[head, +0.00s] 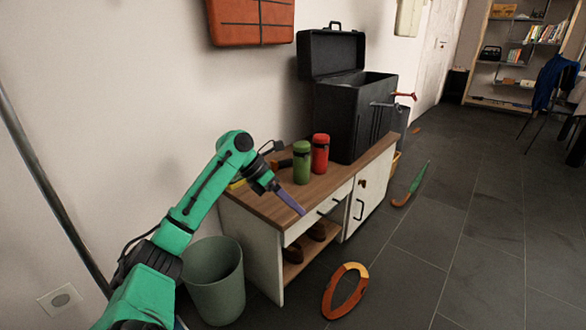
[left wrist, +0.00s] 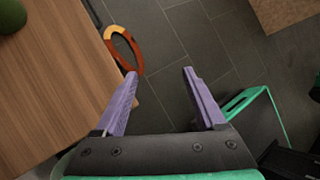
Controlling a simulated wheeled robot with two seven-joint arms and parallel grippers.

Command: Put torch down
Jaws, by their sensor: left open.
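I cannot pick out a torch with certainty. A dark item with an orange part (head: 279,164) lies on the wooden cabinet top (head: 262,201), partly hidden behind a green canister (head: 302,165). The green canister and a red canister (head: 320,155) stand upright on the top; the green one also shows at the corner of the left wrist view (left wrist: 10,16). My left gripper (head: 302,212) is over the front edge of the cabinet top, with purple fingers. In the left wrist view its fingers (left wrist: 158,74) are apart with nothing between them. My right gripper is not in view.
An open black toolbox (head: 350,115) stands at the back of the cabinet. A grey-green bin (head: 216,285) is at its left. An orange ring-shaped object (head: 345,292) and a green umbrella (head: 416,181) are on the floor. Grey tiled floor (head: 470,240) is clear to the right.

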